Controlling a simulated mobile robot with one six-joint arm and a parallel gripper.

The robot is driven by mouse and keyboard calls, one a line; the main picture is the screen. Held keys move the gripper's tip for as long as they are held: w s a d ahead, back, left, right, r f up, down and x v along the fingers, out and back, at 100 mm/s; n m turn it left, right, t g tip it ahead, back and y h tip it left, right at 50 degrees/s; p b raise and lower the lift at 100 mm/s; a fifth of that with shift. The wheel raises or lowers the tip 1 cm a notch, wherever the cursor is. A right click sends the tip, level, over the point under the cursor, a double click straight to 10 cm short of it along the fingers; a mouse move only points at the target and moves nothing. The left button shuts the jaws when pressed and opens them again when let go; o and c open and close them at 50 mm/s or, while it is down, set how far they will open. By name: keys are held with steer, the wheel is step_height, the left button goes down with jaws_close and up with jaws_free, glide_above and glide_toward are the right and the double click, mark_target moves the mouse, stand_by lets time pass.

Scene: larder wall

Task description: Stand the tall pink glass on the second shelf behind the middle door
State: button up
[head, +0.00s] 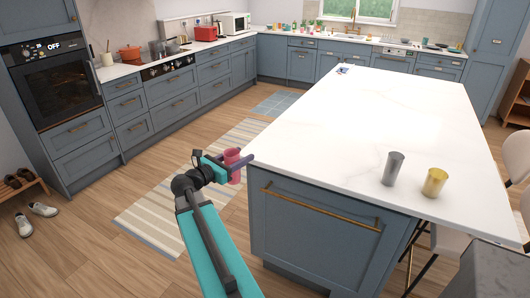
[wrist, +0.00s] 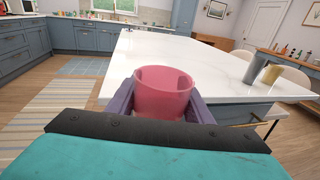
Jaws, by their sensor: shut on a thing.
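The pink glass (head: 233,165) is in my gripper (head: 236,163), held upright in the air beside the left edge of the white island. In the wrist view the pink glass (wrist: 163,92) sits between the two purple fingers of my gripper (wrist: 162,103), which touch it on both sides. Its lower part is hidden there by my wrist. I cannot make out a second shelf or a middle door with certainty in either view.
The island top (head: 385,110) is mostly clear. A grey cup (head: 393,168) and a gold cup (head: 434,182) stand near its front right. A striped rug (head: 190,190) lies on the open floor to the left. Blue cabinets and an oven (head: 55,83) line the wall.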

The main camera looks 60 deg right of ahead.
steer(key=w+a+f+n+t, duration=0.1)
steer(key=w+a+n+t, duration=0.1)
steer(key=w+a, duration=0.45)
steer(key=w+a+f+n+t, duration=0.1)
steer(key=w+a+t, duration=0.25)
steer(key=a, duration=0.65)
steer(key=w+a+f+n+t, duration=0.1)
steer(key=w+a+n+t, duration=0.1)
steer(key=w+a, duration=0.45)
steer(key=w+a+f+n+t+y, duration=0.1)
steer(key=a+n+t, duration=0.1)
steer(key=a, duration=1.3)
steer(key=w+a+f+n+t+y, duration=0.1)
steer(key=a+t, duration=0.3)
steer(key=a, duration=1.1)
steer(key=shift+f+n+y, duration=0.35)
steer(key=shift+n+y, duration=0.45)
steer(key=shift+s, duration=0.15)
